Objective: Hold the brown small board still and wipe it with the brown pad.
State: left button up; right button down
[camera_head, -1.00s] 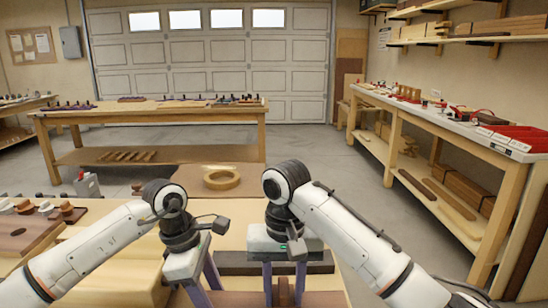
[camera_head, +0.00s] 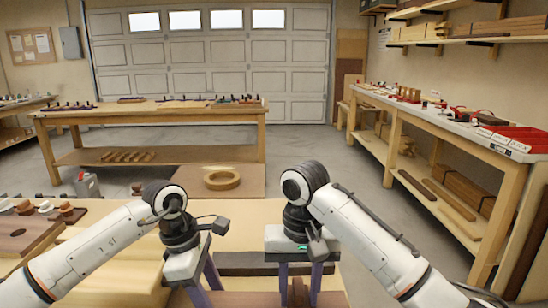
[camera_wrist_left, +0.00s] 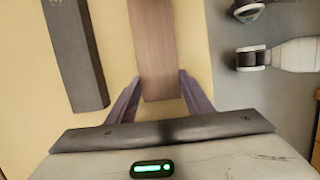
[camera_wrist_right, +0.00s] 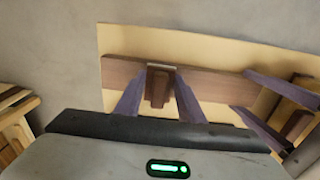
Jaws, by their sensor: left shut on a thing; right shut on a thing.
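The brown small board (camera_wrist_right: 215,82) lies flat in the right wrist view, and it also shows in the left wrist view (camera_wrist_left: 157,45). In the head view it is a strip along the bottom edge (camera_head: 248,299). My left gripper (camera_head: 204,285) is shut on one end of the board, with a finger on each side. My right gripper (camera_head: 299,284) is shut on the brown pad (camera_wrist_right: 158,87), over the board towards its other end. The pad appears to rest on the board; the contact itself cannot be made out. In the head view the pad (camera_head: 299,293) shows between the fingers.
A dark bar (camera_wrist_left: 76,55) lies on the bench beside the board. A wooden ring (camera_head: 222,180) lies farther back. Small pieces (camera_head: 48,209) stand at the left. Other workbenches (camera_head: 150,115) are beyond.

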jog(key=shift+d, duration=4.1)
notch_tip(320, 180, up, 11)
jog(key=shift+a, duration=0.1)
pick_arm(q)
jog(key=o, duration=1.1)
jog(key=shift+c, duration=0.2)
pick_arm(e)
jog(key=shift+r, duration=0.1)
